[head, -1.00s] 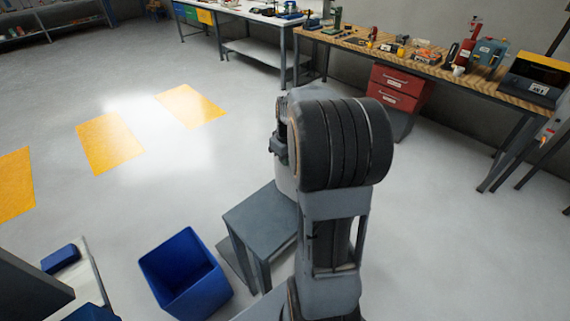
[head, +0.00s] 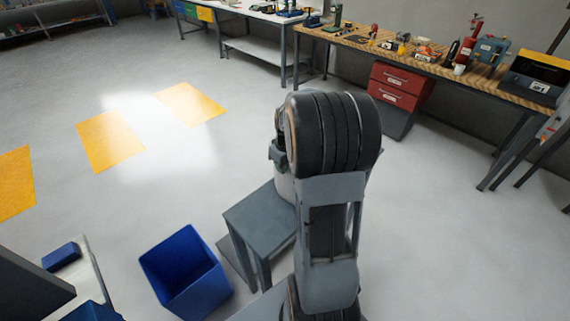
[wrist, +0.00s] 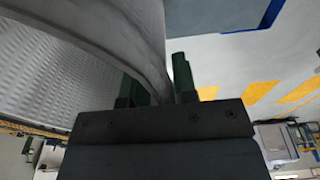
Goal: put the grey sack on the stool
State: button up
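The grey sack (wrist: 60,80) fills the left of the wrist view as a pale textured wall with a smoother grey band along its edge. My gripper (wrist: 162,85) has its green fingers on either side of this band and looks shut on it. In the head view my gripper (head: 277,152) is partly hidden by my arm, and a pale part of the sack (head: 284,186) shows below it. The stool (head: 258,218) is grey with a flat top. The sack appears over its far right part; whether it touches the top is hidden.
A blue bin (head: 185,275) stands on the floor left of the stool. A wooden workbench (head: 440,72) with tools and red drawers (head: 395,85) stands at the back right. The floor with yellow patches (head: 110,140) is clear on the left.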

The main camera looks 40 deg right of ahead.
jog(key=shift+r, duration=0.1)
notch_tip(320, 180, up, 12)
jog(key=s, duration=0.2)
jog(key=shift+m+t, duration=0.3)
jog(key=shift+t, duration=0.5)
jog(key=s+a, duration=0.1)
jog(key=a, duration=0.2)
jog(key=s+a, duration=0.1)
jog(key=a, duration=0.3)
jog(key=s+a+r+b, duration=0.1)
jog(key=s+a, duration=0.1)
jog(key=a, duration=0.2)
jog(key=shift+a, duration=0.2)
jog(key=shift+o, duration=0.7)
jog(key=s+a+f+m+t, duration=0.1)
jog(key=s+a+f, duration=0.1)
jog(key=s+a, duration=0.4)
jog(key=shift+a+f, duration=0.15)
jog(key=shift+a, duration=0.25)
jog(key=shift+s+a+f+t, duration=0.25)
jog(key=shift+s+a+t, duration=0.05)
jog(key=shift+s, duration=0.05)
